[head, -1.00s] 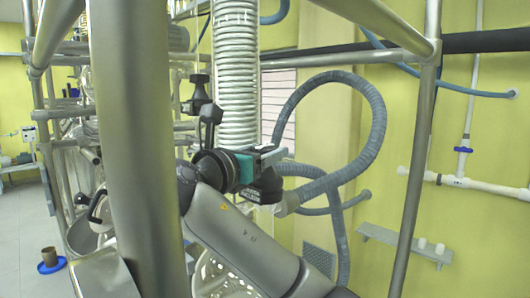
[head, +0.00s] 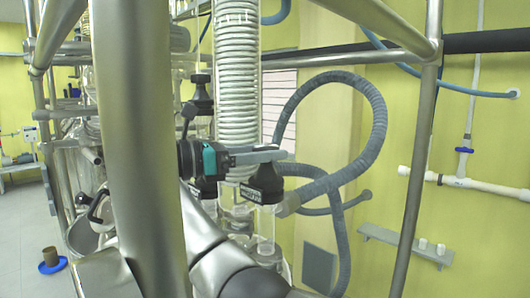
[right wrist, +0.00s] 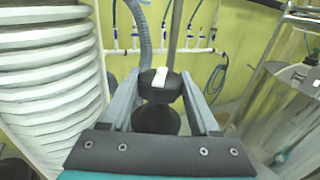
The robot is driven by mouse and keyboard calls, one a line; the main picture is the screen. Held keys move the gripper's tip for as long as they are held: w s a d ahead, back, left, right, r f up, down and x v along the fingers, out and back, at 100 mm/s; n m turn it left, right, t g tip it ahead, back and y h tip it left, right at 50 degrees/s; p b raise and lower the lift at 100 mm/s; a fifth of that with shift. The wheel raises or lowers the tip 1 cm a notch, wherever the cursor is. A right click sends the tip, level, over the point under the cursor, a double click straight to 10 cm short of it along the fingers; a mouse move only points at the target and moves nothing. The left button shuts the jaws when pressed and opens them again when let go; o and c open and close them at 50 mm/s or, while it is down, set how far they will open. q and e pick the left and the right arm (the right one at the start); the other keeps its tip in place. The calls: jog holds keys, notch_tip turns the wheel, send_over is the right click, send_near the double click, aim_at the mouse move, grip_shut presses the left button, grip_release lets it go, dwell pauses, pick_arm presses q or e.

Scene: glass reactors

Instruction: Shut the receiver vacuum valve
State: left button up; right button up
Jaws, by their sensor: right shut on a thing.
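The receiver vacuum valve appears to be the black-topped valve (head: 264,182) with a white label, beside the glass column where the grey hose joins. My right gripper (head: 268,157) reaches in from the left at its top, with its teal body left of it. In the right wrist view, the two grey fingers (right wrist: 162,105) stand on either side of a black knob (right wrist: 159,88) with a white mark on it, and are shut on it. Whether the valve is open or closed cannot be told. My left gripper is not in view.
A coiled glass condenser (head: 237,70) rises just behind the gripper. A steel frame post (head: 418,150) stands to the right. A ribbed grey hose (head: 375,120) loops beside the valve. Another black valve (head: 201,92) sits to the upper left.

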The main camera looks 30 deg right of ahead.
jog(key=shift+m+g, duration=0.6)
jog(key=shift+g, duration=0.3)
jog(key=o, duration=1.4)
jog(key=shift+n+t, duration=0.7)
jog(key=shift+t, duration=0.4)
